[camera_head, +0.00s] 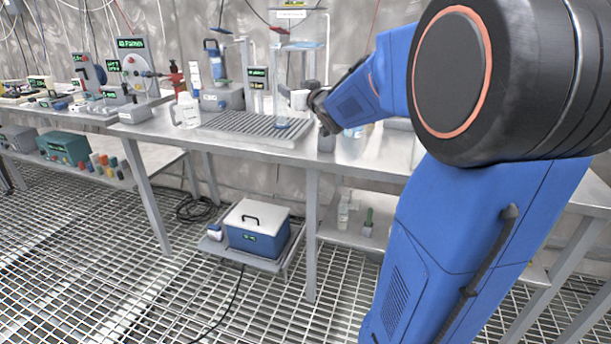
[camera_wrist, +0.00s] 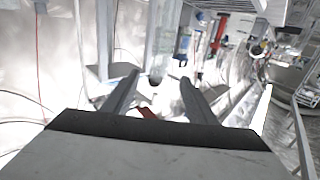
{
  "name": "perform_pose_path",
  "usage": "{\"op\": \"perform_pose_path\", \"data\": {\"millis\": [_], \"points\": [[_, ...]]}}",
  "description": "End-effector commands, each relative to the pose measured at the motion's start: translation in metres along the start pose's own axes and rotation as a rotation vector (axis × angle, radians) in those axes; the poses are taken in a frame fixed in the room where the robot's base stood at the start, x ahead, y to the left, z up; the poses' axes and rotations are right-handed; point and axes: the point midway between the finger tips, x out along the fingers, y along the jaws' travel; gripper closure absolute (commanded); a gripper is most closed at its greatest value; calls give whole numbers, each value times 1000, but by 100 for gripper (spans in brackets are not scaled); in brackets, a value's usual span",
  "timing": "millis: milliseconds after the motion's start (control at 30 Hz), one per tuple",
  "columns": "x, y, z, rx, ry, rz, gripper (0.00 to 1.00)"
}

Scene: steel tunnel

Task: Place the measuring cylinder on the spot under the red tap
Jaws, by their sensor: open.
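The measuring cylinder (camera_head: 281,112) is a clear, narrow upright tube with a bluish base. In the head view it stands on the grey slatted rack (camera_head: 235,123) on the bench, below the red tap (camera_head: 279,30). My gripper (camera_head: 303,97) is just to the right of the cylinder at mid-height, its fingers partly hidden by my arm. In the wrist view my gripper (camera_wrist: 158,85) is open, its two dark fingers apart. A pale, clear upright shape shows beyond and between the fingertips; I cannot tell contact.
A clear tank (camera_head: 305,28) is above the rack. A blue cooler (camera_head: 257,230) sits on a low shelf. Open grating floor lies in front.

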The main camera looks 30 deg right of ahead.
Motion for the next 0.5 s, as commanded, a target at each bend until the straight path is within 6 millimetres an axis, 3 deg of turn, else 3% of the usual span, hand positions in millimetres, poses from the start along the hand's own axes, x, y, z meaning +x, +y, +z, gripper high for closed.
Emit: {"op": "perform_pose_path", "data": {"millis": [133, 267, 500], "points": [[-10, -6, 3, -3, -30, 21, 48], [-41, -20, 18, -11, -125, 74, 48], [-138, -57, 78, -20, -413, 142, 48]]}}
